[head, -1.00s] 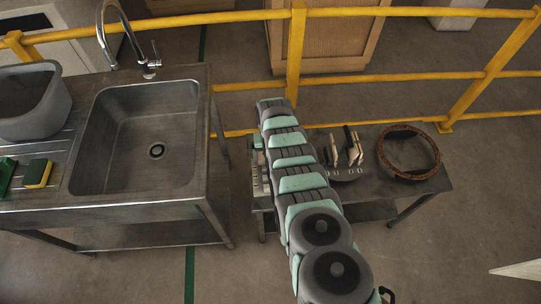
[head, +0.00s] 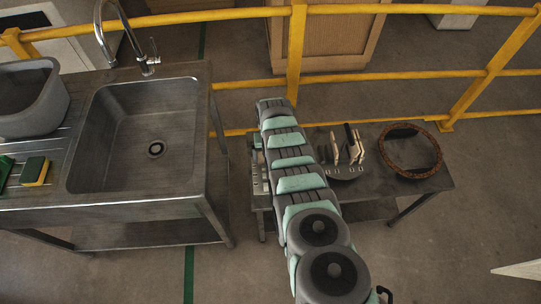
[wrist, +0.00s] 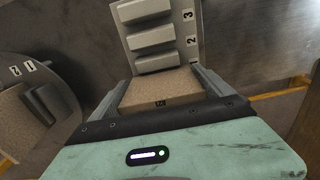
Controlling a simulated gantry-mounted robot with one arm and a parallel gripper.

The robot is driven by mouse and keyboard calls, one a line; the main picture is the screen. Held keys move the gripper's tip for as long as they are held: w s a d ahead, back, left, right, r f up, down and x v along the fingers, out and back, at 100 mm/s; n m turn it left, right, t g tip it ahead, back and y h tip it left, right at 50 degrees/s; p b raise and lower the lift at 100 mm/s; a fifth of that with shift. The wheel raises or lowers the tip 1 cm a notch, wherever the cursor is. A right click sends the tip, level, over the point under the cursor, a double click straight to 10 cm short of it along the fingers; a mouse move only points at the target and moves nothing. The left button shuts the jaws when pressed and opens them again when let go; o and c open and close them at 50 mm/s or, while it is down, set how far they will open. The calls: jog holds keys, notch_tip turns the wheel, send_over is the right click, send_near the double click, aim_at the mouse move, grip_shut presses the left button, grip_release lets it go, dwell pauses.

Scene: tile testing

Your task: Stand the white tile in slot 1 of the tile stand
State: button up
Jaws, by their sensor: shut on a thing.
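My gripper (wrist: 165,92) is shut on a speckled, pale beige tile (wrist: 160,88), with one finger along each side of it. The tile has a small dark mark on its near edge. The grey tile stand (wrist: 155,35) is just beyond the tile in the wrist view. I cannot tell whether the tile touches the stand or sits in a slot. In the head view my arm hides the gripper and tile, and part of the stand (head: 262,180) shows at its left.
A round numbered rack (wrist: 40,75) holds another beige tile (wrist: 18,120) at left in the wrist view. In the head view upright pieces stand in this rack (head: 345,173). A brown-rimmed ring (head: 410,172) lies to its right on the table. A sink (head: 135,150) is at left.

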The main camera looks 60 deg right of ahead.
jog(key=o, duration=1.3)
jog(key=shift+r, duration=0.1)
jog(key=shift+r+p, duration=4.45)
jog(key=shift+r, duration=0.1)
